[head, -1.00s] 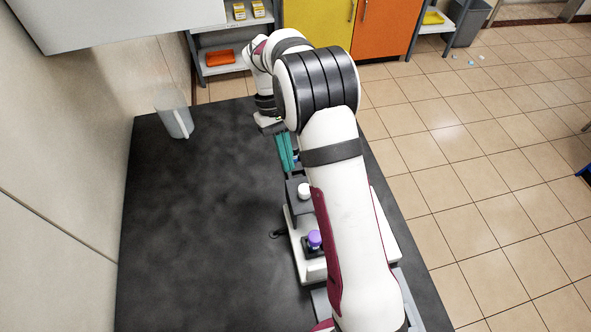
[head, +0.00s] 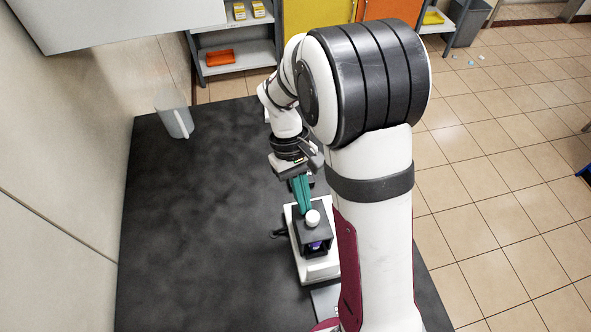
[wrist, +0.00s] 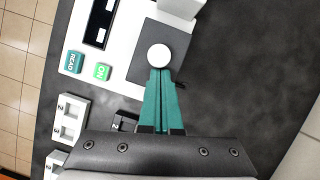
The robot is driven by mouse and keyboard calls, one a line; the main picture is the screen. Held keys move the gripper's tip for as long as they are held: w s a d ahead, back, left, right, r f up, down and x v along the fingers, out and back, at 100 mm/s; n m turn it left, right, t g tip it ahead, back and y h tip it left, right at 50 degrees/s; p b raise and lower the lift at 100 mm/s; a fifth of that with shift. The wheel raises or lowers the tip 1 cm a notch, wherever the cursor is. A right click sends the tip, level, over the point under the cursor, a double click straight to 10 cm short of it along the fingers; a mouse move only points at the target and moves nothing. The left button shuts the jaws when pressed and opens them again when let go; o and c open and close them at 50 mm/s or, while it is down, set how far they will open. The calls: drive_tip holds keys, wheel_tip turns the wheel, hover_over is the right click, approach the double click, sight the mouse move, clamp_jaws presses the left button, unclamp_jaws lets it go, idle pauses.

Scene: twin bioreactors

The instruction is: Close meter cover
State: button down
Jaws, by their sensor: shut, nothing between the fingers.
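The white meter (head: 318,269) stands on the dark bench, partly behind my arm in the head view. Its dark grey cover (head: 326,237) has a round white knob (head: 313,218) on top. A purple-capped vial (head: 315,246) shows partly at the cover's front edge. My gripper (head: 307,208) has teal fingers, shut and empty, with the tips against or right beside the knob on its far side. In the wrist view the fingertips (wrist: 159,72) meet the edge of the knob (wrist: 159,56) above the cover (wrist: 183,60); whether they touch is hard to tell.
The meter carries a green ON button (wrist: 103,72) and a teal READ button (wrist: 73,62). A numbered rack (wrist: 70,118) stands beside it. A clear jug (head: 175,117) stands at the bench's far left. The bench's left side is clear.

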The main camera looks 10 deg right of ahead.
sight(312, 235)
drive_tip(key=s, duration=0.4)
drive_tip(key=shift+s, duration=0.25)
